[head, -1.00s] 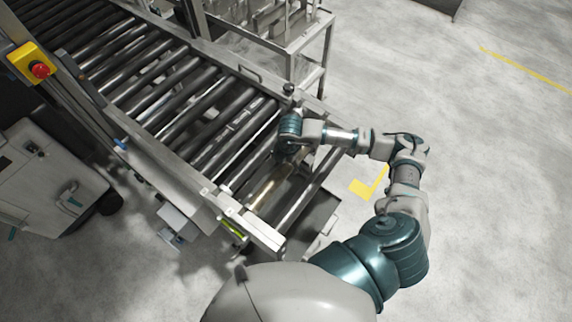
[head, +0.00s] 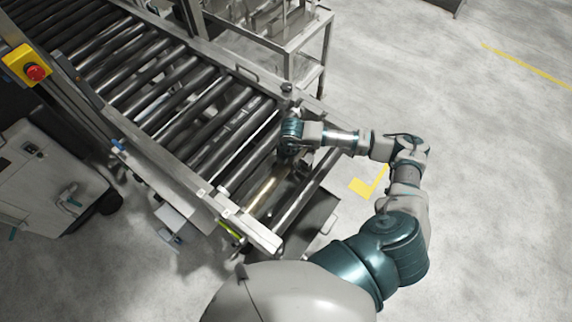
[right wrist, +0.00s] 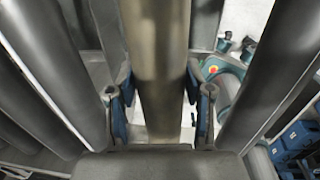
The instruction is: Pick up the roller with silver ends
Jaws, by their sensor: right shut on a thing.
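A tan, brass-toned roller (head: 261,192) lies near the front end of the conveyor frame (head: 262,238) in the head view. In the right wrist view the tan roller (right wrist: 156,60) runs lengthwise between the two fingers. My right gripper (right wrist: 161,112) is shut on it, one finger on each side. In the head view my right gripper (head: 291,158) is at the conveyor's right end, partly hidden by its own wrist. The roller's ends are not clear, so I cannot tell if they are silver. My left gripper is not in view.
Several dark grey rollers (head: 212,112) lie side by side along the conveyor. A metal rack (head: 290,45) stands behind it. A red stop button on a yellow box (head: 30,66) is at the left. The floor at the right is clear.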

